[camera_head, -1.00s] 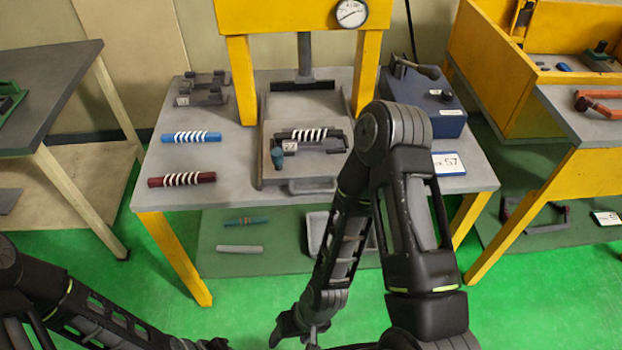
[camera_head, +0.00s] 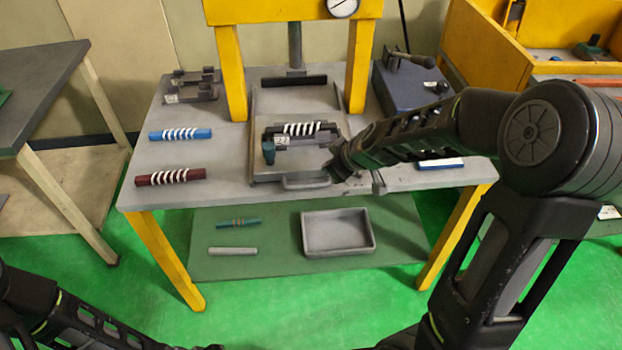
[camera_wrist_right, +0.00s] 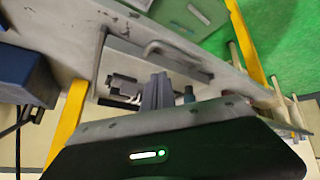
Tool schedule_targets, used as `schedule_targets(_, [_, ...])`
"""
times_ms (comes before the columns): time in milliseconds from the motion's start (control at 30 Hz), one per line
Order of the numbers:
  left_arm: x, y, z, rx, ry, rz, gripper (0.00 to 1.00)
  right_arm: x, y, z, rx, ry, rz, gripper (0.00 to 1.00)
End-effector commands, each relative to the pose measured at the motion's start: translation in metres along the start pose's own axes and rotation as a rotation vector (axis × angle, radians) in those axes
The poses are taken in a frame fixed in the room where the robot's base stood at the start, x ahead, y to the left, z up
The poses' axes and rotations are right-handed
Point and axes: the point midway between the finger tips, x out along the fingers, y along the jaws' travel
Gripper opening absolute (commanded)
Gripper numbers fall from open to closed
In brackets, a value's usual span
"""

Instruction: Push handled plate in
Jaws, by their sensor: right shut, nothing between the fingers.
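The handled plate (camera_head: 268,174) is a flat grey slab on the table under the yellow press. Its grey handle (camera_head: 306,183) sticks out at the front edge, and it also shows in the right wrist view (camera_wrist_right: 178,47). A dark fixture with a white-striped bar (camera_head: 302,128) rests on the plate. My right gripper (camera_head: 342,165) is shut and empty, above the plate's front right corner beside the handle. In the right wrist view its fingers (camera_wrist_right: 158,92) are together. My left arm is at the bottom left; its gripper is almost wholly cut off by the frame's edge.
The yellow press legs (camera_head: 232,75) flank the plate. A blue striped bar (camera_head: 180,134) and a dark red one (camera_head: 170,177) lie left. A blue box (camera_head: 405,95) stands right. An empty grey tray (camera_head: 338,232) is on the lower shelf.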

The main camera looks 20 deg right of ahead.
Motion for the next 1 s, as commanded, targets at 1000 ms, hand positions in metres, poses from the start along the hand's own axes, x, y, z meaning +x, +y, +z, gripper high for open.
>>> schedule_targets(1000, [0.005,-0.001,-0.001,0.005,0.001,0.003,0.34,0.006,-0.013,-0.003,-0.639,0.045,-0.124,0.00])
